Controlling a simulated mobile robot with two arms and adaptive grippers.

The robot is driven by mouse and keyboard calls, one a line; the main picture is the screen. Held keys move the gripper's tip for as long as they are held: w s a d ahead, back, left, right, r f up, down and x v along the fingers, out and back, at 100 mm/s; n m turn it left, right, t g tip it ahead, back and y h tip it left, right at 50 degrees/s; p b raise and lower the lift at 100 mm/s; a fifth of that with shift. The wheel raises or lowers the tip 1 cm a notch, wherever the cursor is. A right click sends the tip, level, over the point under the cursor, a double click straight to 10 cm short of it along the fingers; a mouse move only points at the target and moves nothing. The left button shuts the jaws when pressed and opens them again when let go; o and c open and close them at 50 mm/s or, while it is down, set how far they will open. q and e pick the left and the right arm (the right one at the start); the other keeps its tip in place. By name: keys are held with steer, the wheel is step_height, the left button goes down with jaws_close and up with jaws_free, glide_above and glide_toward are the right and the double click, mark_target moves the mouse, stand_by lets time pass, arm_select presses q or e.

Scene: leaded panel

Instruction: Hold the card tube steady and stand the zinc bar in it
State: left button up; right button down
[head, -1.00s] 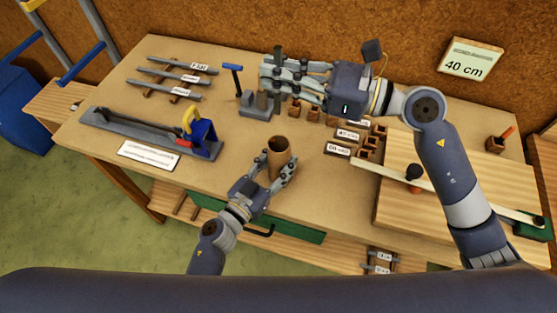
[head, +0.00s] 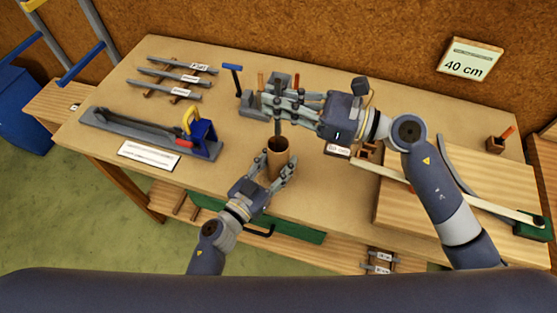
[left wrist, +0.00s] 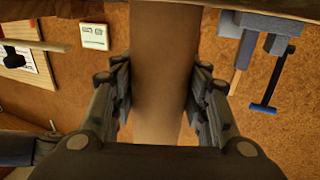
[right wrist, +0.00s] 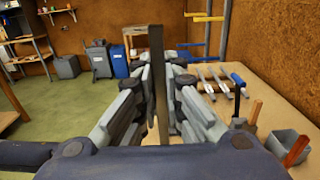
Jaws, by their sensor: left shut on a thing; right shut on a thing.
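The brown card tube (head: 278,160) stands upright near the front edge of the bench. My left gripper (head: 276,174) is shut around it from the front. The tube fills the space between the fingers in the left wrist view (left wrist: 160,75). My right gripper (head: 280,106) is shut on the grey zinc bar (head: 278,129) and holds it upright over the tube. The bar also shows between the fingers in the right wrist view (right wrist: 158,85). Its lower end is at the tube's mouth; I cannot tell whether it is inside.
Labelled grey bars (head: 178,78) lie on a rack at the back left. A long grey tool with a blue block (head: 205,138) lies in front of them. A blue-handled tool (head: 233,82) stands behind the tube. A wooden board (head: 400,200) fills the right side.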

mark_target(279, 134)
steer(key=shift+f, duration=3.15)
steer(key=c, duration=1.6)
jaws_free()
steer(key=shift+c, duration=0.2)
steer(key=v, duration=1.2)
